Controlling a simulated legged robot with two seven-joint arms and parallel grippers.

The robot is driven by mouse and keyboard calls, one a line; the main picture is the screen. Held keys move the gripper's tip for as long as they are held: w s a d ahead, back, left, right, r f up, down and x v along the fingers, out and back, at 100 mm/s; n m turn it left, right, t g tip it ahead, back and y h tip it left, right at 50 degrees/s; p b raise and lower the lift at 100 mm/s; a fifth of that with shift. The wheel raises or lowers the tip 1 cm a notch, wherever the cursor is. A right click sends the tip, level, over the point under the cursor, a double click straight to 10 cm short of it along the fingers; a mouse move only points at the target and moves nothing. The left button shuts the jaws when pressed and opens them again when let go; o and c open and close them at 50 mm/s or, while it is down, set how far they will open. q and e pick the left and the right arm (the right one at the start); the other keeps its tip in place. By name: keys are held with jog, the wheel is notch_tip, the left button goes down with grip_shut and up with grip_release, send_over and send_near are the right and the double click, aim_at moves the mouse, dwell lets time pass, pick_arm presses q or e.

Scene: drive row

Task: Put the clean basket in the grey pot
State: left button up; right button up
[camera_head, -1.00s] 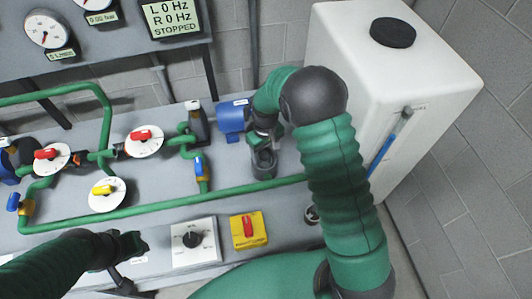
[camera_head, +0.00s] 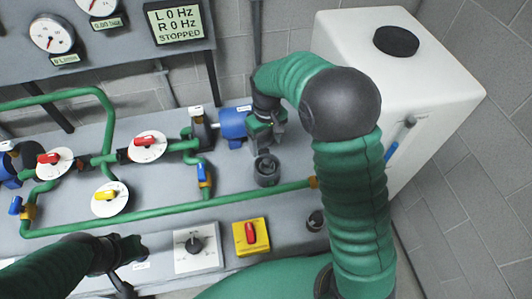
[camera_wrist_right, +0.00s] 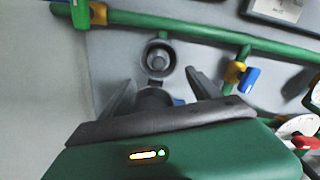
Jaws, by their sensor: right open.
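The grey pot (camera_head: 266,172) stands upright on the grey bench, in front of the blue motor. In the right wrist view its open round mouth (camera_wrist_right: 158,57) shows just beyond my fingertips, with a lighter round shape inside; I cannot tell whether this is the clean basket. My right gripper (camera_head: 270,130) is behind the pot in the head view, apart from it. Its two fingers (camera_wrist_right: 156,85) are spread, with nothing held between them. My left gripper (camera_head: 133,249) hovers at the lower left, its jaws unclear. No basket can be made out for certain.
Green pipes (camera_head: 160,212) with valves cross the bench. A blue motor (camera_head: 233,122) is beside my right gripper. A small dark cup (camera_head: 315,221) stands at the bench's right. A yellow-and-red switch (camera_head: 251,236) is at the front. A white tank (camera_head: 345,45) stands right.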

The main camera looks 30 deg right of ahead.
jog(key=s+a+m+t, duration=0.1)
jog(key=s+a, duration=0.3)
jog(key=s, duration=1.1)
jog(key=shift+a+t, duration=0.15)
jog(key=shift+t, duration=0.65)
jog(key=shift+s+f, duration=0.1)
